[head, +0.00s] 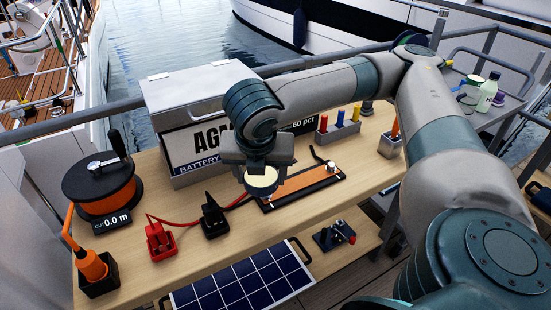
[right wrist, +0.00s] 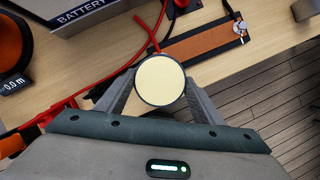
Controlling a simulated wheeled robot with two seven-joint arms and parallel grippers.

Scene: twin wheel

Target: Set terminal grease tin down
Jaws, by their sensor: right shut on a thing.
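The terminal grease tin (head: 262,181) is round with a pale yellow top and a dark rim. My right gripper (head: 258,172) is shut on it and holds it over the wooden bench, left of the orange strip on its dark mat. In the right wrist view the tin (right wrist: 160,80) sits between the two fingers (right wrist: 160,98), its yellow top facing the camera. The tin's underside is hidden, so I cannot tell whether it touches the bench. My left gripper is not in view.
A solar panel (head: 245,280) lies lower in front. Bottles (head: 488,92) stand at the right.

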